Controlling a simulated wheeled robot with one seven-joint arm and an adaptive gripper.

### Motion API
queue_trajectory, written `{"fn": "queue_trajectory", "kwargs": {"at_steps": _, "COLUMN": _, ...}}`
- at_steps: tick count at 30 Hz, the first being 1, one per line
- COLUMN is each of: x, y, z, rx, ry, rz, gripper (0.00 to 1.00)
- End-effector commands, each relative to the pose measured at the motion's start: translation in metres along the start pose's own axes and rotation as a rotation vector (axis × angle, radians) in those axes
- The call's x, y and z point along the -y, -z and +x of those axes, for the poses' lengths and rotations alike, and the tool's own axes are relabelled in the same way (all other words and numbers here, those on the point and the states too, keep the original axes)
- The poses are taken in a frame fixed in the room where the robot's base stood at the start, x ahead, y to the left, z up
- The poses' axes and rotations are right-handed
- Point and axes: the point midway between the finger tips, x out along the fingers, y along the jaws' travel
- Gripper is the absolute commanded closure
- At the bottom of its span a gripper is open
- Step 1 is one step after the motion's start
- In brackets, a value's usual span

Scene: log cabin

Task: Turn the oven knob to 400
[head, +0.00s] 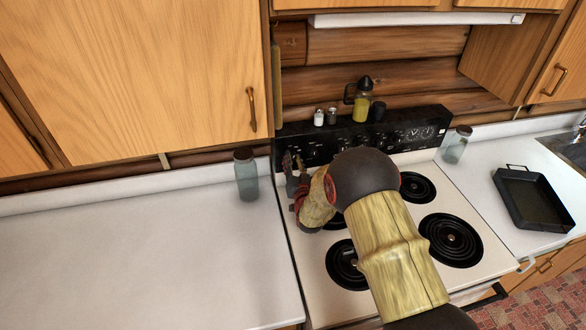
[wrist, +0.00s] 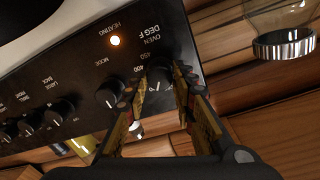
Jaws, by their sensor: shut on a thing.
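The oven knob (wrist: 158,80) is a black dial with a white pointer line, under the labels OVEN and DEG F at the end of the black control panel (wrist: 85,75). The numbers 450 and 400 show beside it; the rest of its scale is hidden. My gripper (wrist: 160,76) is shut on the knob, one finger on each side of it. In the head view my gripper (head: 291,165) is at the left end of the stove's back panel (head: 390,133), and the knob is hidden there. I cannot tell exactly which number the pointer meets.
The mode knob (wrist: 109,94) sits close beside my finger. A glass jar (head: 246,175) stands on the left counter (head: 130,255), near my gripper. A black pan (head: 532,198) lies on the right counter.

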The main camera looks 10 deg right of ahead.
Motion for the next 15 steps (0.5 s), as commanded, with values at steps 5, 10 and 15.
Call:
{"fn": "queue_trajectory", "kwargs": {"at_steps": 5, "x": -0.0015, "y": -0.0033, "z": 0.0003, "rx": 0.006, "ry": 0.003, "rz": 0.167, "gripper": 1.0}}
{"fn": "queue_trajectory", "kwargs": {"at_steps": 10, "x": -0.0019, "y": -0.0028, "z": 0.0002, "rx": 0.012, "ry": 0.005, "rz": 0.329, "gripper": 1.0}}
{"fn": "queue_trajectory", "kwargs": {"at_steps": 15, "x": -0.0025, "y": -0.0032, "z": 0.0003, "rx": 0.02, "ry": 0.006, "rz": 0.49, "gripper": 1.0}}
